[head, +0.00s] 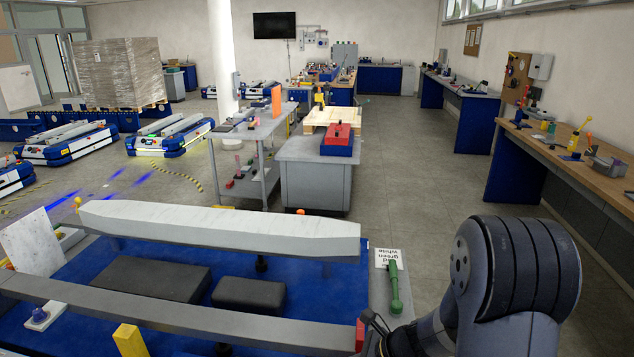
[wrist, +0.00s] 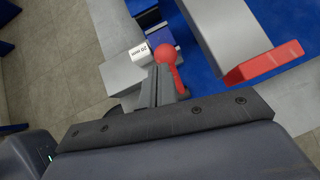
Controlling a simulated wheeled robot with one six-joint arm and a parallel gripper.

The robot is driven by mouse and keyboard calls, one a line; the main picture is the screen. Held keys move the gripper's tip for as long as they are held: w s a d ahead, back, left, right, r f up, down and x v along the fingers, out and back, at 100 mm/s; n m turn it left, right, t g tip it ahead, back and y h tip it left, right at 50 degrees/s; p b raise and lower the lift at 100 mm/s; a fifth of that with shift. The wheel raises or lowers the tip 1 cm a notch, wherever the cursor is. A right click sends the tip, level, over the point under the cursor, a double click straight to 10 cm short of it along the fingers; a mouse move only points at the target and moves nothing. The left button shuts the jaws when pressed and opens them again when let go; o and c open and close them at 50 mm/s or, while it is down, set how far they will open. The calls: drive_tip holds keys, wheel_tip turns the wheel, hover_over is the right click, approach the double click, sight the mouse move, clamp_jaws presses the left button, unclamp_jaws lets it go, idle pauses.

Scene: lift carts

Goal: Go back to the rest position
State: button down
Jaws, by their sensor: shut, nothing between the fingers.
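My gripper (wrist: 158,72) shows in the wrist view with its grey fingers together and nothing between them. A red ball-ended handle (wrist: 165,56) lies right beside the fingertips; I cannot tell whether they touch it. A white label (wrist: 139,53) with dark print sits just left of the handle. In the head view my dark grey arm fills the lower right, and the gripper itself is not visible there.
The cart carries a white beam (head: 220,226), a grey beam (head: 180,316) and black pads (head: 248,294). A red beam end (wrist: 262,64) is close right of the gripper. A grey cabinet (head: 314,180) stands beyond the cart. The floor (head: 430,200) to its right is clear.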

wheel_tip(320, 180, up, 10)
drive_tip(key=s+d+r, duration=0.1)
drive_tip(key=s+d, duration=0.1)
drive_tip(key=w+a+f+b, duration=0.1)
drive_tip(key=w+a+f, duration=0.1)
drive_tip(key=f, duration=0.5)
drive_tip(key=w+a+f+b, duration=0.1)
drive_tip(key=a+f+b, duration=0.15)
drive_tip(key=f, duration=0.45)
drive_tip(key=s+d+f+y+p, duration=0.2)
drive_tip(key=d, duration=1.1)
drive_tip(key=shift+d+f+t+y, duration=0.3)
drive_tip(key=shift+d+y, duration=0.1)
drive_tip(key=shift+r, duration=0.1)
